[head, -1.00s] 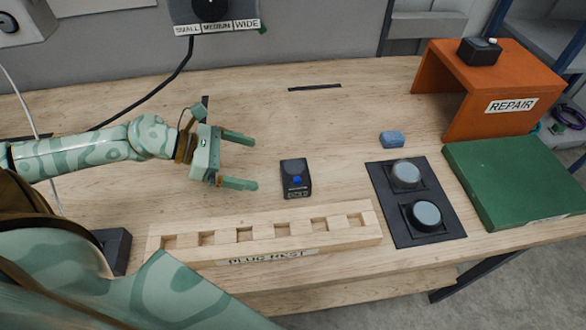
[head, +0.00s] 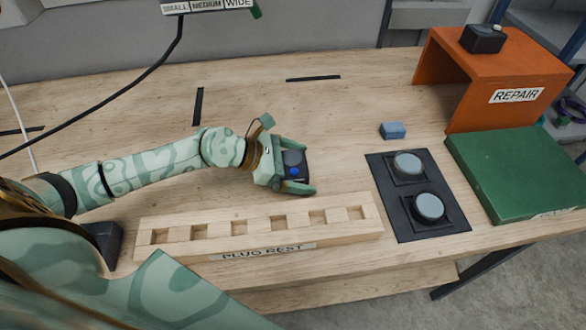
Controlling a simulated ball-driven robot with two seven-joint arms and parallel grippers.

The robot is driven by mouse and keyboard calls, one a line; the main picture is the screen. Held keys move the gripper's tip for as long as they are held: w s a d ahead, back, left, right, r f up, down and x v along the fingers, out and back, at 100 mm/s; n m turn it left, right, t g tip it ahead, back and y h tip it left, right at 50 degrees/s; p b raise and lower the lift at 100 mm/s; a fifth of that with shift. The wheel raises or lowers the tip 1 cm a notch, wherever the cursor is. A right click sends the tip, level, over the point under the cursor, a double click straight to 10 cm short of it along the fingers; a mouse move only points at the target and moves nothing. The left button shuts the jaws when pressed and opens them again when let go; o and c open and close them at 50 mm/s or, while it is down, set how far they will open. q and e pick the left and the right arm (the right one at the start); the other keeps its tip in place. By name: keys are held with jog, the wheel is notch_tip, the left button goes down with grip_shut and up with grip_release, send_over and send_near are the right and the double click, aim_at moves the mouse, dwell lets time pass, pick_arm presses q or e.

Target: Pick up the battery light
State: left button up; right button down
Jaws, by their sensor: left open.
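The battery light appears to be the small black box with a blue button (head: 293,164), lying on the wooden bench behind the plug rest. My left gripper (head: 305,168) is open around it, one finger on its far side and one on its near side. The fingers and palm hide parts of the box. I cannot tell whether the fingers touch it. My right gripper is not in view.
The wooden plug rest (head: 370,227) lies just in front of my left gripper.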

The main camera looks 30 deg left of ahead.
pick_arm(q)
jog(key=c, duration=1.3)
